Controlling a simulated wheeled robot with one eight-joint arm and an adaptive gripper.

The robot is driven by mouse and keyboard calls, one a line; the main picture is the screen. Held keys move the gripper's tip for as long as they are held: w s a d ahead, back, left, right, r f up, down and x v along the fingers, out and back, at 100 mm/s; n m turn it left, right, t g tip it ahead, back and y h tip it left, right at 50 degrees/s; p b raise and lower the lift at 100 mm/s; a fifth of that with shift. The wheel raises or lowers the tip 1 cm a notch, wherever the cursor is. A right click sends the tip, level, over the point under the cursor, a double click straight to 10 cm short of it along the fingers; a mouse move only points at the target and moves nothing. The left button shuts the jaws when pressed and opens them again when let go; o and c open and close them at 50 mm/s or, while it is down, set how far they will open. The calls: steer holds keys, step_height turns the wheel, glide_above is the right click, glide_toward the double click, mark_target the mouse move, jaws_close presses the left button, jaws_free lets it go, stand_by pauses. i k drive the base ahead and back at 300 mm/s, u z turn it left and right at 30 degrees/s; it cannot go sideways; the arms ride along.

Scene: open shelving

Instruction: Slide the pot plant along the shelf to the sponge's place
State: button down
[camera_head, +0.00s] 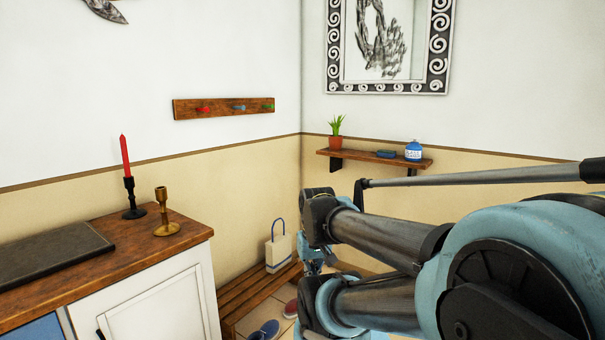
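The pot plant (335,142), a green leafy plant in a small terracotta pot, stands upright near the left end of the wooden wall shelf (360,157). A small flat dark-blue object (386,154), which looks like the sponge, lies on the shelf to the right of the plant, with a gap between them. My arm reaches in from the right, below and in front of the shelf. I cannot make out my gripper's fingers; nothing of mine touches the plant.
A blue bottle (413,151) with a pale label stands right of the flat blue object. Left is a wooden-topped cabinet (130,250) with a red candle (125,157) and brass candlestick (162,210). A slatted bench (255,297) holds a pale bag (278,250).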

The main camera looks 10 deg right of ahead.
mark_target(335, 141)
steer(key=z, duration=1.55)
steer(key=i, duration=2)
steer(key=u, duration=2.35)
steer(key=i, duration=0.3)
steer(key=u, duration=0.05)
